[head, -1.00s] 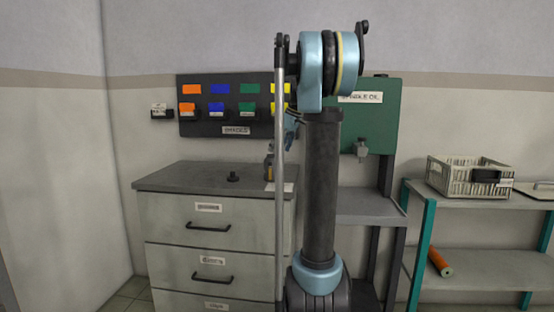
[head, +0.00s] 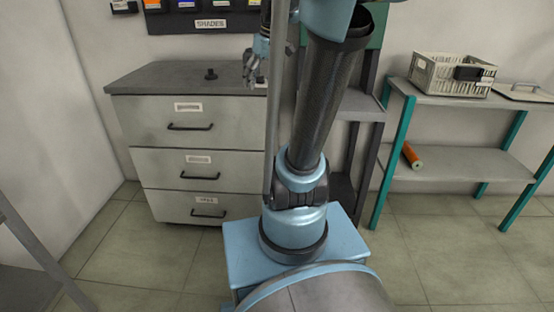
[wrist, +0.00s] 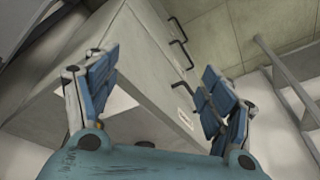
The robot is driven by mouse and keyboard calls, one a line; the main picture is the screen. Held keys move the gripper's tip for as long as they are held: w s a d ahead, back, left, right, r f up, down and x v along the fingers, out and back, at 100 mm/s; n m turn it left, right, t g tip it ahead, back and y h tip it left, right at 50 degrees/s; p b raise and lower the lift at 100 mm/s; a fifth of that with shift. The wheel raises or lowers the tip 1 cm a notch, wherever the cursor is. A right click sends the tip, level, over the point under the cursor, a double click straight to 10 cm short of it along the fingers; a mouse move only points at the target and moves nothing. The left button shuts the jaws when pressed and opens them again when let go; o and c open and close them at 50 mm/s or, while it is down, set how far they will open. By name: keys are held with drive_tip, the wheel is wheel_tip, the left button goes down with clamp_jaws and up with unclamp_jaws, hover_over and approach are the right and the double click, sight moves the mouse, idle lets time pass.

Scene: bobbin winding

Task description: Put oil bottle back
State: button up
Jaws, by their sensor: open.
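My gripper (head: 251,72) hangs at the right end of the drawer cabinet's top, partly behind my arm. In the wrist view its two blue fingers (wrist: 158,95) are spread wide with nothing between them. I cannot make out an oil bottle in either current view; the cabinet's right end is partly hidden by my gripper and arm. The grey drawer cabinet (head: 190,118) has its drawers shut. Its side and drawer fronts also show in the wrist view (wrist: 150,60). A pale patch (wrist: 118,112) shows between the fingers.
A small black knobbed piece (head: 210,75) stands on the cabinet top. A dark SHADES board (head: 175,22) hangs behind. A green panel (head: 376,38) is partly hidden at right. The teal-legged shelf (head: 440,160) holds a crate (head: 435,78) and an orange roll (head: 412,156). Floor shows on both sides.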

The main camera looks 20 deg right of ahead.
drive_tip(key=s+f+m+h, duration=0.1)
drive_tip(key=s+f+m, duration=0.4)
drive_tip(key=s+f, duration=1.4)
drive_tip(key=shift+s+d+f+h, duration=0.3)
drive_tip(key=shift+s+f+h, duration=0.05)
drive_tip(key=shift+s+h, duration=0.05)
drive_tip(key=shift+w+f, duration=0.2)
drive_tip(key=shift+w, duration=0.3)
